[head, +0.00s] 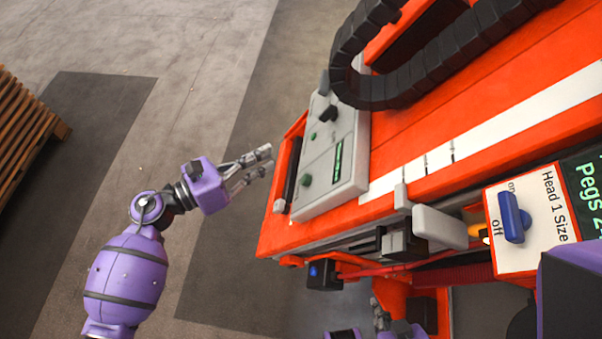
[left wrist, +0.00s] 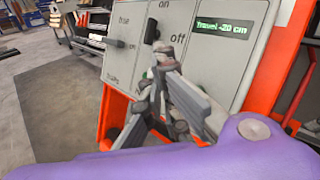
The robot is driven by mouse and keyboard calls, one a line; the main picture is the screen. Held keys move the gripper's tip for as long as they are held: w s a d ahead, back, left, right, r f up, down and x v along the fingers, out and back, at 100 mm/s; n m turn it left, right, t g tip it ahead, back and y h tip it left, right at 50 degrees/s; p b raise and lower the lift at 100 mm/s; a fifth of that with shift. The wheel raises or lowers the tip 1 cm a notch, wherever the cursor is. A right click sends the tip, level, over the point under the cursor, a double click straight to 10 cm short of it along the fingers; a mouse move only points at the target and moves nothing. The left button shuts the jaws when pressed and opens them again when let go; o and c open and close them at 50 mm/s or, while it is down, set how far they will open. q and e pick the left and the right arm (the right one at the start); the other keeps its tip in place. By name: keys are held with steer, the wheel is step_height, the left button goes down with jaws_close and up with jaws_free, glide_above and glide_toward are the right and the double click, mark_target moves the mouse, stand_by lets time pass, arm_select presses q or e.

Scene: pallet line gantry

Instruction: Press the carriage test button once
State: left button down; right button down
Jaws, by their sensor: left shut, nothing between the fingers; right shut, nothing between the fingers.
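A pale grey control panel (head: 332,168) is fixed to the orange machine, with a green button (head: 305,180) at its near-left end, a smaller green button (head: 313,135) and a black knob. No button label is readable, so I cannot tell which is the carriage test button. My left gripper (head: 264,160) is shut and empty, just left of the panel. In the left wrist view its fingers (left wrist: 163,72) overlap the panel (left wrist: 195,62) and partly hide a green button; contact cannot be told. My right gripper (head: 380,312) is shut and low at the bottom edge, partly cut off.
The panel's display (left wrist: 222,28) reads "Travel -20 cm". A black box with a blue button (head: 315,271) hangs below the machine's edge. A blue on/off switch (head: 513,217) is at right. A black cable chain (head: 430,65) arches above. Floor at left is open, with a wooden pallet (head: 22,130).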

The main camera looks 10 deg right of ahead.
mark_target(306, 180)
arm_select(q)
steer(key=s+d+f, duration=0.1)
steer(key=d+f, duration=0.2)
steer(key=d, duration=0.2)
steer(key=shift+s+b, duration=0.35)
steer(key=shift+b, duration=0.1)
steer(key=shift+d, duration=0.15)
stand_by(1.0)
steer(key=shift+s+d+f, duration=0.1)
steer(key=shift+d, duration=0.15)
steer(key=shift+s+d+f+b, duration=0.15)
steer(key=shift+d+f+b, duration=0.1)
steer(key=shift+d+b, duration=0.2)
stand_by(1.0)
steer(key=shift+a, duration=0.1)
steer(key=shift+w+a+r, duration=0.25)
steer(key=shift+a+r, duration=0.15)
steer(key=shift+a, duration=0.25)
